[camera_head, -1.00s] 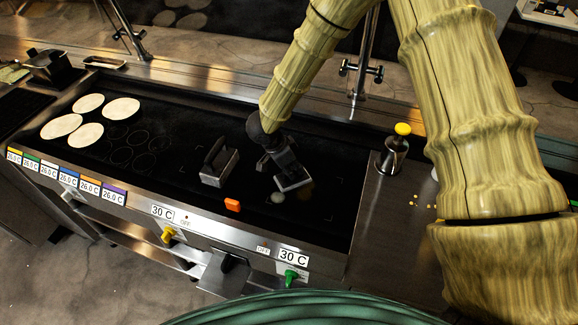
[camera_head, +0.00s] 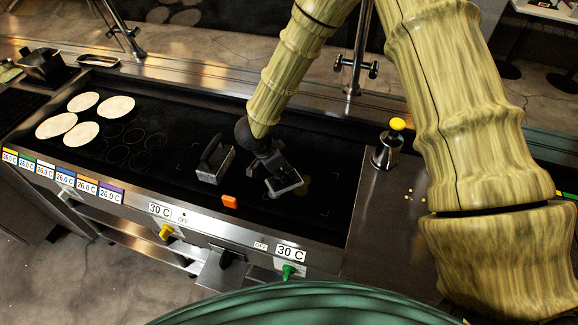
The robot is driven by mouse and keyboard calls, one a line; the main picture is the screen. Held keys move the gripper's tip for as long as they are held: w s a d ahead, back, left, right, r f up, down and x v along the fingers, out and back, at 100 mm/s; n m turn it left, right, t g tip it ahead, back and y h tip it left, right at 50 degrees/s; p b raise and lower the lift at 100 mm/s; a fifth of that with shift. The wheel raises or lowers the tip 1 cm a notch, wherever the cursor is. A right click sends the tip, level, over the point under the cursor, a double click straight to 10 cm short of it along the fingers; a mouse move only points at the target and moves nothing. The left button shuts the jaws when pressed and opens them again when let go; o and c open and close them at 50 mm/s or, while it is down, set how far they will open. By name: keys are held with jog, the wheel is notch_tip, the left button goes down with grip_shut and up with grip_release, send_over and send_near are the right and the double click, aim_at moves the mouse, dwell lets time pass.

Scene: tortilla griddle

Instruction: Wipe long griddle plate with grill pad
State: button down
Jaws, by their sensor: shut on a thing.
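The long black griddle plate (camera_head: 325,165) runs across the middle of the view in a steel frame. My gripper (camera_head: 270,158) is over its right part, shut on a small grey pad (camera_head: 286,184). The pad is low at the plate; I cannot tell whether it lies flat on the surface. A faint brownish patch shows on the plate just right of the pad. The fingertips are dark and small, so the grip itself is hard to see.
A steel press with a handle (camera_head: 215,162) stands left of the pad. An orange block (camera_head: 230,201) sits at the front edge. Several tortillas (camera_head: 83,101) lie at the left end. A steel dispenser with a yellow top (camera_head: 390,145) stands right of the plate.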

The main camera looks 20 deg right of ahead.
jog(key=shift+s+a, duration=0.35)
jog(key=shift+a, duration=0.25)
jog(key=shift+d, duration=0.1)
jog(key=shift+s+d+f, duration=0.1)
jog(key=shift+s+d, duration=0.6)
jog(key=shift+s, duration=0.15)
jog(key=shift+a, duration=0.15)
jog(key=c, duration=1.6)
grip_release()
jog(key=shift+w, duration=0.2)
jog(key=shift+r+p, duration=0.4)
jog(key=shift+p, duration=0.5)
